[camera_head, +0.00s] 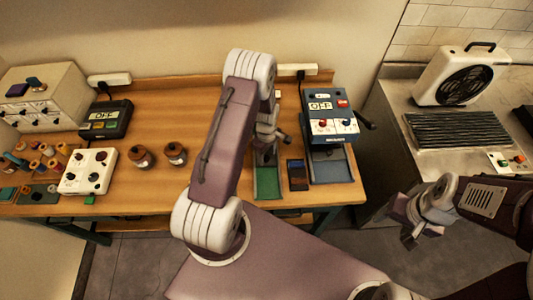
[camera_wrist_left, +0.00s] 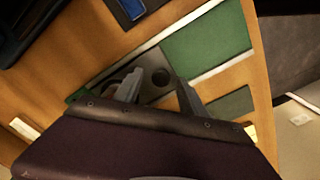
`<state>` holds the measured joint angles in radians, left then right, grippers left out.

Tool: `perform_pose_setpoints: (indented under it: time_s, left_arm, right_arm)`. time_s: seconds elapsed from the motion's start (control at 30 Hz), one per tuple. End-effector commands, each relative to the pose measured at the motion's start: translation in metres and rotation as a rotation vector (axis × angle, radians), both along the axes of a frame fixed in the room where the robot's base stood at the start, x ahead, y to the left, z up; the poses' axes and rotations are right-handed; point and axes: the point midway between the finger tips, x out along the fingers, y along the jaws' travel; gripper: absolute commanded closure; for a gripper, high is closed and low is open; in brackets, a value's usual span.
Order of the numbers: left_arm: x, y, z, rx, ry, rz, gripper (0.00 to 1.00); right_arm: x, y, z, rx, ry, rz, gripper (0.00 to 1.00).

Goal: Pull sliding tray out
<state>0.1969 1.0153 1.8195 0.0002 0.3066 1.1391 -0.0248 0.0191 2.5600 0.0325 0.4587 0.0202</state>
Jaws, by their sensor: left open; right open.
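The sliding tray appears to be the narrow green-surfaced piece (camera_head: 267,184) right of my left arm, on the wooden table. In the left wrist view its green panel (camera_wrist_left: 208,40) has pale edge strips and a grey part with a round dark hole beside it. My left gripper (camera_head: 270,135) is over the far part of this piece, partly hidden by my arm. In the wrist view its two fingers (camera_wrist_left: 158,92) are apart, on either side of the grey part; contact cannot be told. My right gripper (camera_head: 412,232) is open and empty, off the table's right side.
A dark phone-like block (camera_head: 298,175) lies just right of the green piece. A blue device (camera_head: 330,115) with a display and a side lever stands beyond it. Brown jars (camera_head: 175,153), a white control box (camera_head: 90,171) and spools are on the left. A fan (camera_head: 461,75) stands on the right counter.

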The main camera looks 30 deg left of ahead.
Motion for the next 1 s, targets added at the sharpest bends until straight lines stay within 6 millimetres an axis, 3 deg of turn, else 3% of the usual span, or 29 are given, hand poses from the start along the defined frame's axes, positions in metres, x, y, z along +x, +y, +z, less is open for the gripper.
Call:
perform_pose_setpoints:
  time_s: [0.33, 0.5, 1.0]
  left_arm:
    - [-0.0001, -0.0001, -0.0078, 0.000, 0.000, -0.001, 0.54]
    - [-0.0002, -0.0001, -0.0076, 0.000, 0.000, -0.001, 1.00]
    - [-0.0002, 0.0000, -0.0073, 0.000, 0.000, -0.001, 1.00]
  right_arm:
    - [0.0000, 0.0000, 0.0017, 0.000, 0.000, 0.000, 0.41]
    - [0.0000, 0.0000, 0.0017, 0.000, 0.000, 0.000, 0.41]
    - [0.0000, 0.0000, 0.0018, 0.000, 0.000, 0.000, 0.41]
